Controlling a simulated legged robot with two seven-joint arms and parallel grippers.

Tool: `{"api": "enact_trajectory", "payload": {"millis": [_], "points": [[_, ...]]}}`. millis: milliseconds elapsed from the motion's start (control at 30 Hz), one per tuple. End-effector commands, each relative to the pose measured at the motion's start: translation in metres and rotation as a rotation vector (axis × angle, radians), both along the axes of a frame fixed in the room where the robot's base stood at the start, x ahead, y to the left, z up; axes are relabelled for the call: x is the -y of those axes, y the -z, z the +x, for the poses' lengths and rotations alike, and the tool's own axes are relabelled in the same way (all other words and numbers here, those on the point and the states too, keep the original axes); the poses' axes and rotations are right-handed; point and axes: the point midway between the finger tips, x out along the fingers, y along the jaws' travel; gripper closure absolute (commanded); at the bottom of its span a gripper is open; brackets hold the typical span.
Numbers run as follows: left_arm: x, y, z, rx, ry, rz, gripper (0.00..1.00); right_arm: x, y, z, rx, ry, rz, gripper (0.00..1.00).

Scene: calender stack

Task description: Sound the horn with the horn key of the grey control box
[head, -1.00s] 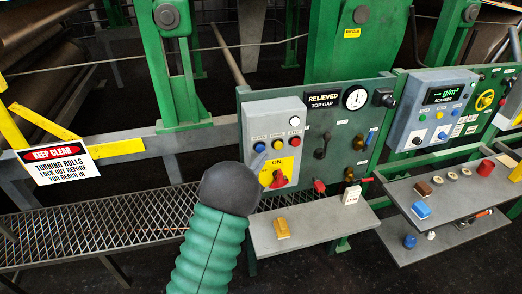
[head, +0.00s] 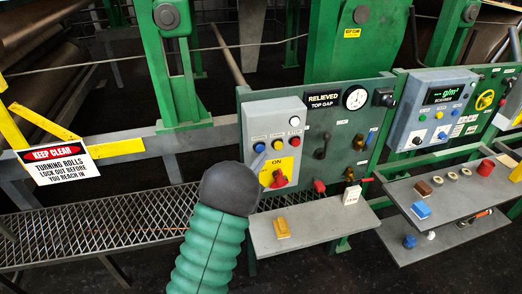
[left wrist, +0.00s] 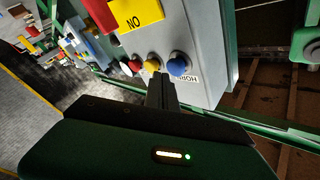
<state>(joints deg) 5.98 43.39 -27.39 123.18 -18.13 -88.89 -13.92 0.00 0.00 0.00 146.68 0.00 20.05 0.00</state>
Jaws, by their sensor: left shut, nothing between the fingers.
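The grey control box (head: 272,115) stands on the green panel. Along its front are a blue button (head: 259,147), a yellow button (head: 278,144) and a red button (head: 295,141). In the left wrist view, partly hidden lettering starting "HOR" sits beside the blue button (left wrist: 178,65), marking it as the horn key. My right gripper is not in view.
A red rotary switch on a yellow plate (head: 292,165) is just below the buttons. A grey shelf (head: 310,222) with a yellow block (head: 282,228) sits below. A second box marked scanner (head: 415,125) is to the right. A keep-clear sign (head: 58,163) hangs at left.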

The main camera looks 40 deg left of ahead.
Motion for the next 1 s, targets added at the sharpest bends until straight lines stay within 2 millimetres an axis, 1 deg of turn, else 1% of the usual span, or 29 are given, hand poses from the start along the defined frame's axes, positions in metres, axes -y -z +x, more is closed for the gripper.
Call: {"api": "enact_trajectory", "payload": {"millis": [267,1000], "points": [[-0.0058,-0.0015,0.0042,0.001,-0.001,0.000,1.00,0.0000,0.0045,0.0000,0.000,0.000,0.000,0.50],[-0.0097,-0.0016,0.0078,0.001,0.001,0.000,1.00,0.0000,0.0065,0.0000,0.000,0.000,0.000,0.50]]}}
